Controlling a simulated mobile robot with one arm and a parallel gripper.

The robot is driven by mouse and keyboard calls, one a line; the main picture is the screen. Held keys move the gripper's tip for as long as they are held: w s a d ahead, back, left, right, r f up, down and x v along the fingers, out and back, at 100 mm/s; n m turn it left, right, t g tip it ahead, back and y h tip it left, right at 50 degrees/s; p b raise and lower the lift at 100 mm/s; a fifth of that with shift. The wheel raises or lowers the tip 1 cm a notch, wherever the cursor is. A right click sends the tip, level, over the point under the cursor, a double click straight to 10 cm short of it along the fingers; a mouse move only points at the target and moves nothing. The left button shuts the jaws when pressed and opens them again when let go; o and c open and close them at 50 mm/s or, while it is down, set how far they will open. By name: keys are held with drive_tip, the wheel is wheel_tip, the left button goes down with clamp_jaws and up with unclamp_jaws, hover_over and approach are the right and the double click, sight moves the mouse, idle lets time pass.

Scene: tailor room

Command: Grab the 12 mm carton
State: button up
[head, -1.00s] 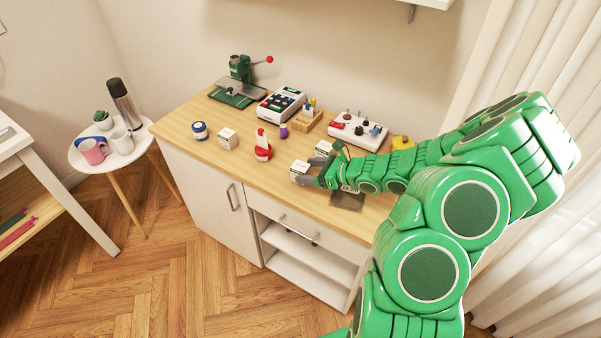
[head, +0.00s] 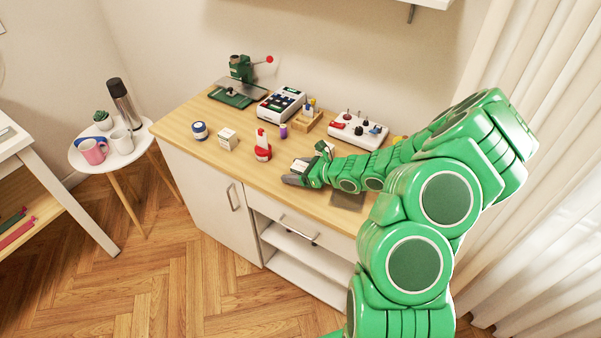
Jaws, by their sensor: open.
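A small white carton (head: 299,165) stands near the middle of the workbench, at my gripper (head: 305,163). A second white carton (head: 228,139) stands further left, clear of the gripper. The print on both is too small to read, so I cannot tell which is the 12 mm one. My gripper is open, with its grey near finger in front of the nearer carton. The carton looks to lie between the fingers; its lower part is hidden, and I cannot tell whether they touch it.
A red-and-white bottle (head: 263,148) and a purple spool (head: 283,131) stand close to the left of my gripper. A blue-lidded jar (head: 200,131) is further left. A white control box (head: 358,130), a keypad device (head: 281,104) and a green press (head: 240,85) line the back.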

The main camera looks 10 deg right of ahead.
drive_tip(key=shift+c, duration=0.3)
drive_tip(key=c, duration=1)
drive_tip(key=shift+r, duration=0.15)
